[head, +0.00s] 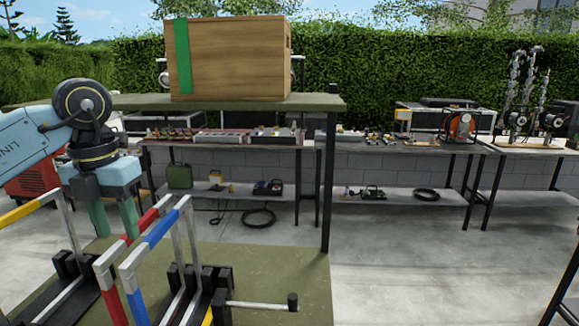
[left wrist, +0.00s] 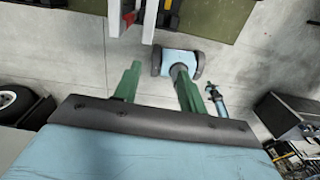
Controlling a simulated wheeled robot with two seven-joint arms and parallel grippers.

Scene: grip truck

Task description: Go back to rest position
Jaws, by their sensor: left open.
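My left gripper (head: 114,226) shows at the left of the head view on its light-blue arm. Its two green fingers point down and stand apart, with nothing seen between them. It is beside a red-banded metal handle (head: 142,222) and a blue-banded one (head: 161,229); the picture does not clearly show any contact. In the left wrist view the open fingers of the gripper (left wrist: 157,88) show above grey floor, near parts of the handles at the top. My right gripper is not in view.
A wooden box (head: 235,60) with a green stripe sits on the upper green shelf (head: 315,102). A yellow-banded handle (head: 22,212) stands at the far left. Benches with tools (head: 375,150) line the wall behind. Grey floor (head: 420,270) at the right is mostly clear.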

